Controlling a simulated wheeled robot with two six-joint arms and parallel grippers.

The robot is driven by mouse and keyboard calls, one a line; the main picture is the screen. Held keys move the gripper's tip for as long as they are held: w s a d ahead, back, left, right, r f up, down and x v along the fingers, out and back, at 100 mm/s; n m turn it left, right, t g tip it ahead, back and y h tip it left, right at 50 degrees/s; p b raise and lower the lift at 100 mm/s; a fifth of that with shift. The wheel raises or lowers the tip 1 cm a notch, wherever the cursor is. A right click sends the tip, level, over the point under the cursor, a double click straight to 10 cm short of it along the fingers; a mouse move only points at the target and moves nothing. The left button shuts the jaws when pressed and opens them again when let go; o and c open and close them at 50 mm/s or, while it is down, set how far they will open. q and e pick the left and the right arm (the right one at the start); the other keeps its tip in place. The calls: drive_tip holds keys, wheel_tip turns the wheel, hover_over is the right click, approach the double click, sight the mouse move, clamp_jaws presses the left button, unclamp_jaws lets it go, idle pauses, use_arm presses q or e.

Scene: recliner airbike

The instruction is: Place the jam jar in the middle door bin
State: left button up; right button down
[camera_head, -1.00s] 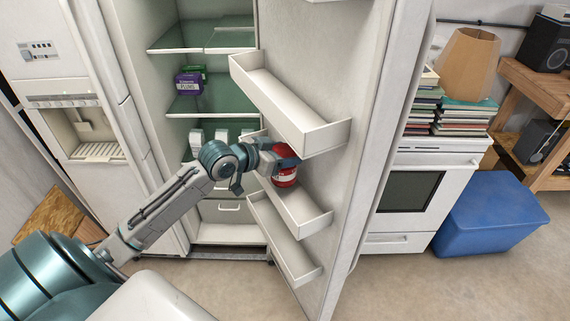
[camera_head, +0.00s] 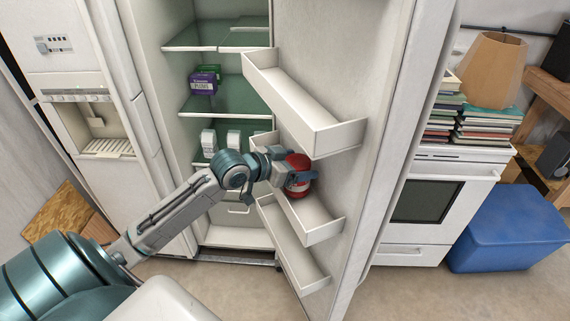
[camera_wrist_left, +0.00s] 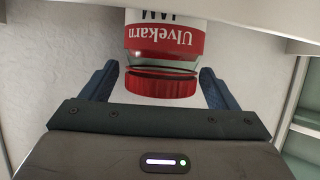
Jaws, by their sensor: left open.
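The jam jar (camera_head: 298,163) is red with a pale label band and stands at the middle door bin (camera_head: 322,232), its base hidden by the bin's front wall. My left gripper (camera_head: 301,176) is at the jar, with its arm reaching in from the left. In the left wrist view the jar's red lid (camera_wrist_left: 160,83) and its "Ulvekarn" label show between the two blue fingers (camera_wrist_left: 158,88). The fingers are open, with a gap on each side of the lid. My right gripper is not in view.
The upper door bin (camera_head: 310,115) is above the jar and the lower door bin (camera_head: 290,250) below it; both look empty. Fridge shelves (camera_head: 225,98) behind hold a purple plums box (camera_head: 203,84) and white containers (camera_head: 209,141). A stove (camera_head: 425,200) stands to the right.

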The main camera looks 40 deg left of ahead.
use_arm(q)
drive_tip(key=shift+s+a+r, duration=0.2)
drive_tip(key=shift+s+a, duration=0.05)
drive_tip(key=shift+s, duration=0.3)
drive_tip(key=shift+v, duration=0.9)
drive_tip(key=v, duration=0.2)
drive_tip(key=shift+s+r, duration=0.1)
drive_tip(key=shift+s, duration=0.2)
drive_tip(key=p+v, duration=0.6)
drive_tip(key=p, duration=0.3)
